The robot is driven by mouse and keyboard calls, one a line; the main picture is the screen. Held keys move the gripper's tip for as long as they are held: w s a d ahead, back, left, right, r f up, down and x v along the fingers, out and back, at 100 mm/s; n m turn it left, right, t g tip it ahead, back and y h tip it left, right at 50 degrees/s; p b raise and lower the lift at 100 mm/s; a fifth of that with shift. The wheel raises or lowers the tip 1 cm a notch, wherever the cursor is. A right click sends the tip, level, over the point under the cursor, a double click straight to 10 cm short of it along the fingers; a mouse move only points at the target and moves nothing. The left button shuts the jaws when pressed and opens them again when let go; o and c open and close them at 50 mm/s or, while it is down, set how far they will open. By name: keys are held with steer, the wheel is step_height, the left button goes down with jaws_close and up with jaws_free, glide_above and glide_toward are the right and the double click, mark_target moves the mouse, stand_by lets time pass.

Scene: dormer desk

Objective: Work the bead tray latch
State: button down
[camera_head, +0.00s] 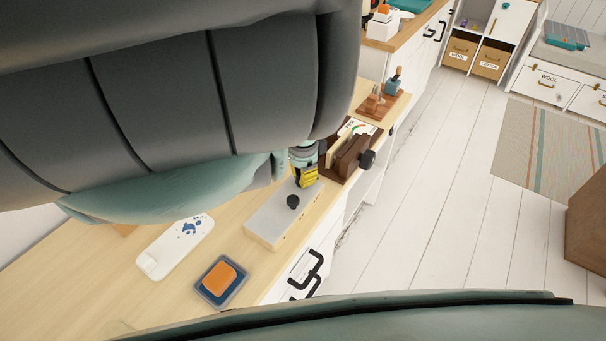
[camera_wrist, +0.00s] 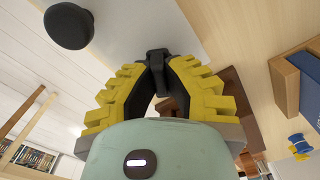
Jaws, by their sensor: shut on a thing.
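The bead tray (camera_head: 268,230) is a pale grey-topped box with light wooden sides, on the wooden desk near its front edge. A round black knob (camera_head: 293,201) stands on its top; it also shows at the upper left of the wrist view (camera_wrist: 69,25). My gripper (camera_head: 305,183), with yellow ribbed fingers, is at the far end of the tray, beyond the knob. In the wrist view my gripper (camera_wrist: 157,72) has its fingertips together on a small dark piece, which looks like the latch, against the grey top. The fingers hide most of the latch.
A brown wooden holder (camera_head: 352,153) with cards and a black knob stands just beyond my gripper. A blue dish with an orange block (camera_head: 220,277) and a white paint-marked board (camera_head: 177,243) lie nearer on the desk. My arm hides much of the desk's left.

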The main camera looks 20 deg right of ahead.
steer(key=n, duration=0.5)
steer(key=shift+n, duration=0.3)
stand_by(0.4)
steer(key=c, duration=1)
jaws_free()
steer(key=shift+p, duration=0.3)
steer(key=shift+d+r, duration=0.15)
steer(key=shift+r, duration=0.45)
steer(key=r, duration=0.9)
steer(key=shift+w+a, duration=0.1)
steer(key=shift+a, duration=0.1)
steer(key=shift+r, duration=0.9)
